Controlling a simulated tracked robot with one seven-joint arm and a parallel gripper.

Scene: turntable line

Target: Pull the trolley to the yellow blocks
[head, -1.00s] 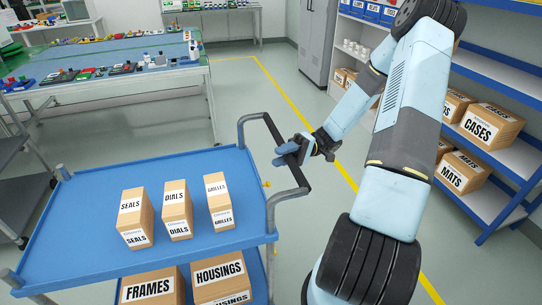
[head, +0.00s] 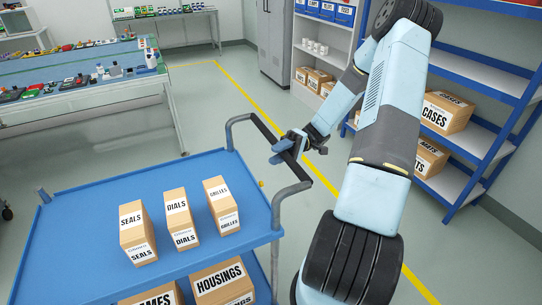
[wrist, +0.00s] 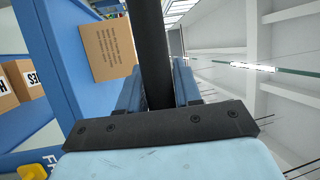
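The blue trolley (head: 75,215) stands in front of me in the head view, with a dark handle bar (head: 265,135) on its right side. My gripper (head: 287,147) is at the middle of this bar. In the wrist view its two blue fingers (wrist: 158,88) lie close on either side of the black bar (wrist: 152,40), so it is shut on the handle. The upper deck carries boxes marked SEALS (head: 138,230), DIALS (head: 180,220) and GRILLES (head: 220,206). A HOUSINGS box (head: 220,282) shows on the lower deck. No yellow blocks are visible.
A blue shelf rack (head: 480,140) with boxes stands on the right. A workbench (head: 90,95) with small parts is at the back left, and a grey cabinet (head: 276,45) at the back. A yellow floor line (head: 240,100) runs past the trolley over clear floor.

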